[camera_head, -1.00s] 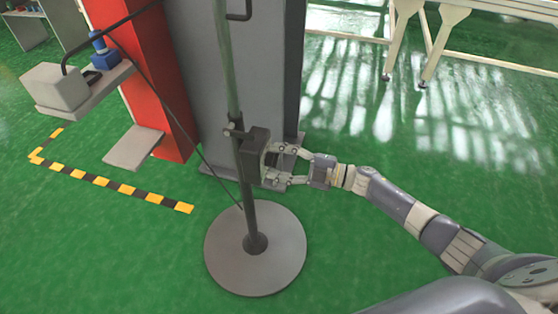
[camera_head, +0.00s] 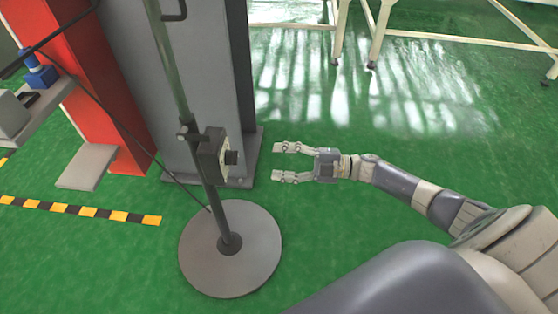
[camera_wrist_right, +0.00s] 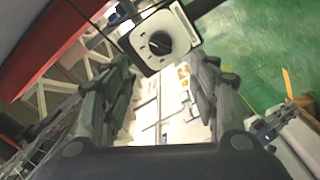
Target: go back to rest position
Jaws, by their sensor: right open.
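My right gripper (camera_head: 284,163) is in the middle of the head view. Its two fingers are apart and nothing is between them. It is to the right of a dark control box (camera_head: 214,155) on a pole stand (camera_head: 229,250), with a gap between them. The right wrist view shows the box's pale face with a round black knob (camera_wrist_right: 157,43) beyond the open fingers (camera_wrist_right: 166,88).
A grey column (camera_head: 175,80) and a red column (camera_head: 100,100) stand behind the pole. A pale table frame (camera_head: 375,40) is at the back right. Striped floor tape (camera_head: 85,210) lies at left. Green floor is clear around my right gripper.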

